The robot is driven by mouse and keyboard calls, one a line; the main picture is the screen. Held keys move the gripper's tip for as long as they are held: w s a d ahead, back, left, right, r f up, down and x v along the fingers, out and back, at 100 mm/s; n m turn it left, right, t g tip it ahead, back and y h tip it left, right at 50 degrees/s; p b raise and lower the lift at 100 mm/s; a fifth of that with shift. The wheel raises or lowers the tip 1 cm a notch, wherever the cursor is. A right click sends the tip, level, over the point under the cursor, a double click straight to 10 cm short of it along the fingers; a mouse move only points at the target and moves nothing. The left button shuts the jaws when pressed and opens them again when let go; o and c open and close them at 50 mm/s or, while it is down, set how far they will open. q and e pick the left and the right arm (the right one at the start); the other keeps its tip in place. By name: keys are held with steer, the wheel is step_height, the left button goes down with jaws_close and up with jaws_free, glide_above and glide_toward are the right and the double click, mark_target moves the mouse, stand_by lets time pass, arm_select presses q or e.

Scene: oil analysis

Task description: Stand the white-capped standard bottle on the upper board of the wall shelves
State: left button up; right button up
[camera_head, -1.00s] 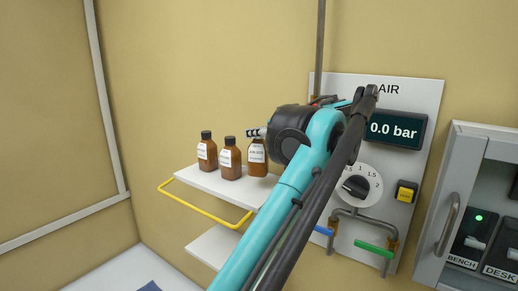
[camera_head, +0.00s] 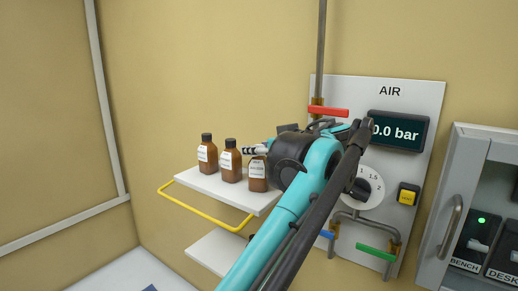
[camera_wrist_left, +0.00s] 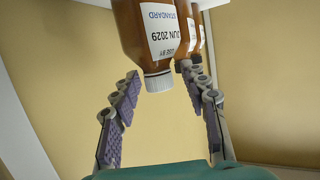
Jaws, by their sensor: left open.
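The standard bottle (camera_wrist_left: 150,32), brown with a white cap (camera_wrist_left: 158,82) and a STANDARD label, is near the fingertips in the left wrist view, which looks turned over. In the head view this bottle (camera_head: 258,180) is upright on the upper board (camera_head: 222,190), at the right end of a row with two black-capped bottles. Its cap is hidden there by my left gripper (camera_head: 256,150). In the left wrist view my left gripper (camera_wrist_left: 158,74) is open, its fingers on either side of the cap with gaps. My right gripper is not in view.
Two black-capped bottles (camera_head: 207,155) (camera_head: 231,162) stand left of it. A yellow rail (camera_head: 205,212) runs along the board's front. A lower board (camera_head: 215,250) is below. The AIR panel (camera_head: 420,110), with red, blue and green handles, is right, beside a grey cabinet (camera_head: 460,190).

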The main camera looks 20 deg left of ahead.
arm_select(q)
steer(key=shift+d+r, duration=0.15)
steer(key=shift+r, duration=0.05)
steer(key=v, duration=1.1)
steer(key=shift+s+d+b, duration=0.25)
steer(key=shift+d+b, duration=0.05)
steer(key=shift+r, duration=0.1)
